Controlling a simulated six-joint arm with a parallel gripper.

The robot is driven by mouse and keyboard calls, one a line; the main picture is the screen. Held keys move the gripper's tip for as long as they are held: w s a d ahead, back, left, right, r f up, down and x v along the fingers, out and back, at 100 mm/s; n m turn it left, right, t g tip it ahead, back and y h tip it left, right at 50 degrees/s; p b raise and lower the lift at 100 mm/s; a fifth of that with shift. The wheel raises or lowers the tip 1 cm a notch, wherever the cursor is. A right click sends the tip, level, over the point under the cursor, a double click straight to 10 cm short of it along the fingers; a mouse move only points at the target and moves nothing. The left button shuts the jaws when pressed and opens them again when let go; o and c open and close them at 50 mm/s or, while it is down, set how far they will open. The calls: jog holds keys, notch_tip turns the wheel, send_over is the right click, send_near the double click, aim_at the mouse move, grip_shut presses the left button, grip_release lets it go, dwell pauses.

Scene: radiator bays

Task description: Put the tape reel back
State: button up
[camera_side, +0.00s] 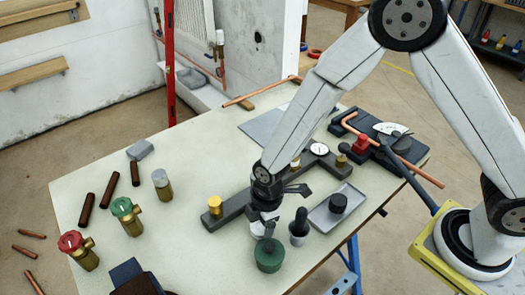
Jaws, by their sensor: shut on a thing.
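My gripper (266,213) points down over the near middle of the table. It is shut on a small white round thing (258,230), which looks like the tape reel. The fingers and the green tub hide part of it. I cannot tell whether the reel touches the table. The dark green round tub (268,256) stands just in front of it.
A grey tray (352,194) holding a dark cylinder is to the right. A dark bar (229,213) with brass fittings lies behind the gripper. Valves with red (72,241) and green (121,208) caps stand left. The table between them and the bar is mostly clear.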

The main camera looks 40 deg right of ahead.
jog(key=shift+f, duration=0.15)
jog(key=o, duration=0.8)
notch_tip(320, 180, up, 12)
jog(key=d, duration=0.1)
jog(key=shift+s+d, duration=0.15)
jog(key=shift+d, duration=0.05)
dwell(0.4)
dwell(0.5)
jog(key=s+d+r+m+t, duration=0.1)
jog(key=s+d+m, duration=0.2)
jog(key=d+m, duration=0.5)
jog(key=s+d+r+m+t+h, duration=0.1)
jog(key=s+d+m, duration=0.2)
jog(key=d+m, duration=0.5)
jog(key=shift+d+r, duration=0.2)
jog(key=shift+d, duration=1.15)
